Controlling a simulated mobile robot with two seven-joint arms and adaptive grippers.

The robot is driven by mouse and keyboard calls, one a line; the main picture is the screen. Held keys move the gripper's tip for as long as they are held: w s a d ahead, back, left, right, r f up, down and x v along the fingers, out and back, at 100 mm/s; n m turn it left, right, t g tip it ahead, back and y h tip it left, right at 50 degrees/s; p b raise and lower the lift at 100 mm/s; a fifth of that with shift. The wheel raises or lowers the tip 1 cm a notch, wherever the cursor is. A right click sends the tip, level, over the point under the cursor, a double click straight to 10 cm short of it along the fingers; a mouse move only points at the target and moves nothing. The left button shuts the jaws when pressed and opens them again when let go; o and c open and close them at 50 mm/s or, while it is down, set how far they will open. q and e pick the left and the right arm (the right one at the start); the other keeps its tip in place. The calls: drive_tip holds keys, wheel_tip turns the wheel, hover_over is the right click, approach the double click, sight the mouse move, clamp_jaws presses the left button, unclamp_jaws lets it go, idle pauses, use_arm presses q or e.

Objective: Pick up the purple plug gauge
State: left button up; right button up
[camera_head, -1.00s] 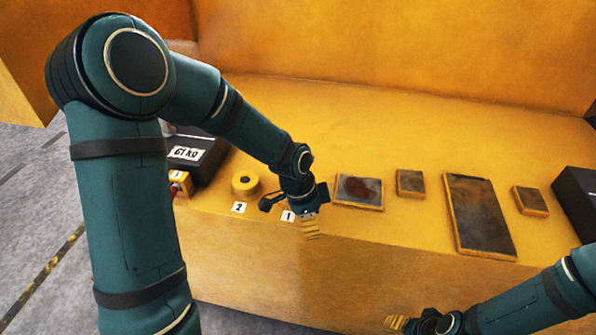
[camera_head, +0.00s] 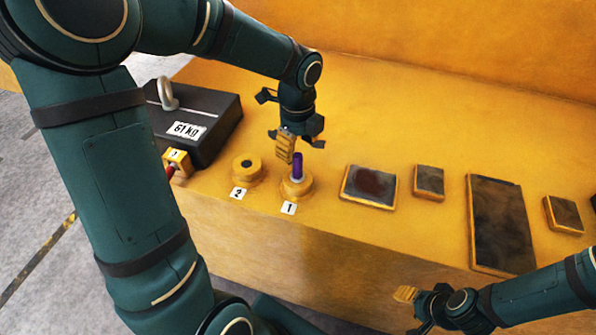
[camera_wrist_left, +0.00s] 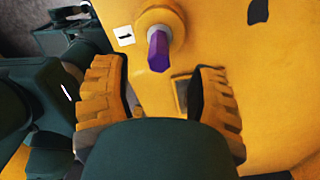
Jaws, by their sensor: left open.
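The purple plug gauge (camera_head: 297,163) stands upright in the round yellow boss (camera_head: 297,188) labelled 1, near the front edge of the yellow casting. It also shows in the left wrist view (camera_wrist_left: 158,50), purple end towards the camera, with a pale lower part. My left gripper (camera_head: 300,147) is open and empty, just above and behind the gauge. In the left wrist view its ribbed yellow fingers lie apart, with the gauge ahead of the gap between them, not touching. My right gripper (camera_head: 408,295) is low in front of the casting; its jaw opening is unclear.
A second boss (camera_head: 247,167) labelled 2, with a dark hole, is left of boss 1. Further left are a yellow block (camera_head: 178,159) with a red part and a black 61 KG weight (camera_head: 205,109). Flat dark plates, including one (camera_head: 369,186) close by, lie to the right.

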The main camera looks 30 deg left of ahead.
sight(297, 164)
use_arm(q)
drive_tip(key=shift+f+b, duration=0.6)
drive_tip(key=shift+f, duration=2.55)
clamp_jaws()
